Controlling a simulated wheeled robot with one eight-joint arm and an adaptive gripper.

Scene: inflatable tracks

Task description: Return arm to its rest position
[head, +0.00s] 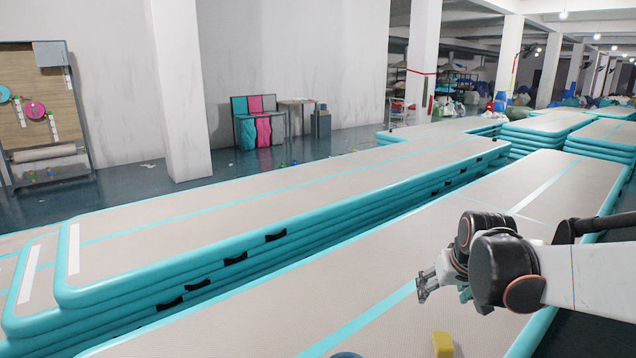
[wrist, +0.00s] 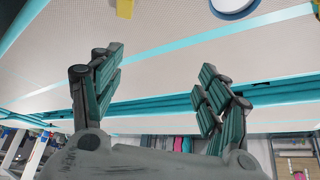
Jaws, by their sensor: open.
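My gripper (head: 428,286) is at the right in the head view, above the near inflatable track. Its fingers point left. In the wrist view my gripper (wrist: 160,90) shows its two fingers spread wide apart with nothing between them. My arm comes in from the right edge of the head view and bends at dark joints. The fingers appear clear of the track surface.
A yellow block (head: 443,344) lies on the near track (head: 390,250), also seen in the wrist view (wrist: 125,8). A blue round thing (head: 346,355) is cut off beside it. Stacked tracks (head: 250,205) lie behind. A pillar (head: 180,90) stands farther back.

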